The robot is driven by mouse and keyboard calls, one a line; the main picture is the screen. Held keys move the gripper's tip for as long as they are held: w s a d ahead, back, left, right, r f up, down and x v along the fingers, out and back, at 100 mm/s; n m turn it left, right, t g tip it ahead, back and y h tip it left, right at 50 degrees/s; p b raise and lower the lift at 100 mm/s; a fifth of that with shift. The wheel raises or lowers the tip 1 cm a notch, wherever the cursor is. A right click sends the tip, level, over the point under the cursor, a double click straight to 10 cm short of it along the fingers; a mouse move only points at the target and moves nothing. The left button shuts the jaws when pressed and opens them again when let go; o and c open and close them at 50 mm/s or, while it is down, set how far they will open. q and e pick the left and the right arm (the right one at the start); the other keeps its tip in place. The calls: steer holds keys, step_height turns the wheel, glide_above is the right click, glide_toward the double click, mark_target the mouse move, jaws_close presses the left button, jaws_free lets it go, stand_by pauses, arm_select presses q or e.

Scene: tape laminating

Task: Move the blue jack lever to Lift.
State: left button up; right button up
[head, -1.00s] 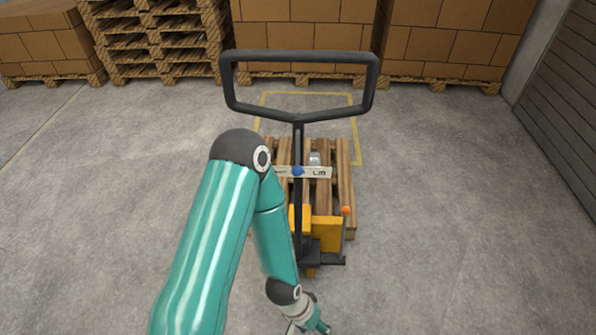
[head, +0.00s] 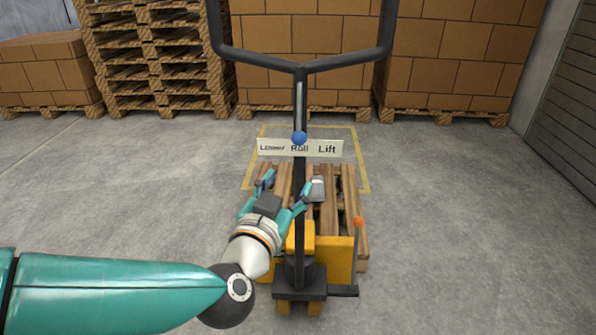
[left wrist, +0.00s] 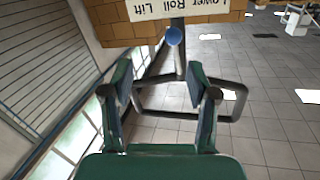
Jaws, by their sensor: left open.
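The blue jack lever knob (head: 299,138) sits on the dark handle post of the pallet jack, at the middle of the pale label plate (head: 326,148), over the word Roll. Lower is to its left and Lift to its right. My left gripper (head: 286,185) is open and empty, below the plate and in front of the post, its fingers spread to either side. In the left wrist view the blue knob (left wrist: 173,36) shows beyond the open fingers, under the upside-down plate (left wrist: 190,7), with a gap between. My right gripper is not in view.
The yellow jack body (head: 338,258) stands at the foot of the post, before a wooden pallet (head: 345,190) with a small grey item on it. The large handle loop (head: 345,62) rises above. Stacked boxes and pallets line the back. Floor on both sides is clear.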

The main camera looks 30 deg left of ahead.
arm_select(q)
steer(key=s, duration=0.1)
steer(key=p, duration=0.8)
glide_toward(297, 144)
steer(key=shift+y, duration=0.4)
steer(key=x, duration=1.1)
steer(key=shift+w+d, duration=0.1)
steer(key=shift+w, duration=0.35)
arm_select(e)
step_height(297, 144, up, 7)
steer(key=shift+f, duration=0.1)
arm_select(q)
jaws_close()
